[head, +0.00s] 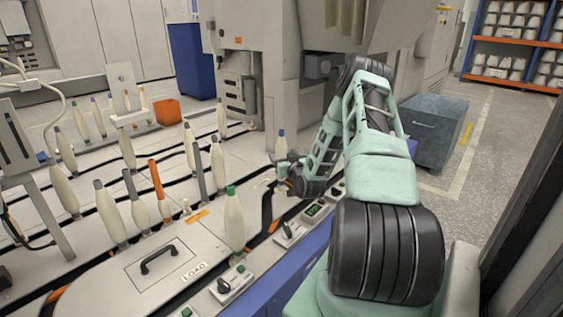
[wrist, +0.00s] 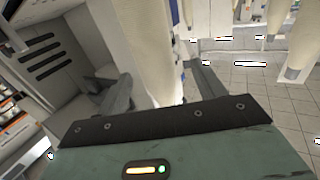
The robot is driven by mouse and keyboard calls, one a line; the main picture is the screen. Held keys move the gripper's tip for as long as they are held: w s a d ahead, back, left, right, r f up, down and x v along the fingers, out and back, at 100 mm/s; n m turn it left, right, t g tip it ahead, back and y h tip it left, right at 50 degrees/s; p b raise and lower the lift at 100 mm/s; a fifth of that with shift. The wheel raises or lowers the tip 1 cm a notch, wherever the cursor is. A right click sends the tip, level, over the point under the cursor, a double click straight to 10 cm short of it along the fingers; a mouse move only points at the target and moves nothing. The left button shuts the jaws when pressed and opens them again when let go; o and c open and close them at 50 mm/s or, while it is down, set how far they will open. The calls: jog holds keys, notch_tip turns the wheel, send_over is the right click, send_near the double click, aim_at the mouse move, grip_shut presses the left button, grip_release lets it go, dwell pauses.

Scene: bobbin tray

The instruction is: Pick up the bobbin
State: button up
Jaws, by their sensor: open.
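A cream bobbin with a blue tip (head: 281,146) stands upright on the machine table, just left of the end of my arm in the head view. My gripper (head: 284,168) is low beside it, and my wrist partly hides that spot. In the wrist view a large cream bobbin (wrist: 150,50) rises between the two dark fingers of my gripper (wrist: 158,80). The fingers are apart, one on each side of it, and I cannot tell whether either touches it. Its upper end is out of the wrist view.
Several other bobbins stand nearby, among them a green-tipped one (head: 234,218) and one with a bare orange tube (head: 160,183). A lid with a black handle (head: 157,258) lies in front. A control box (head: 234,283) sits on the table edge.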

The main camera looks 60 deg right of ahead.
jog(key=b+x, duration=0.3)
jog(key=x, duration=0.1)
jog(key=shift+d, duration=0.25)
jog(key=shift+w+d+r, duration=0.2)
jog(key=shift+w+d, duration=0.05)
jog(key=shift+w, duration=0.2)
jog(key=c, duration=1.1)
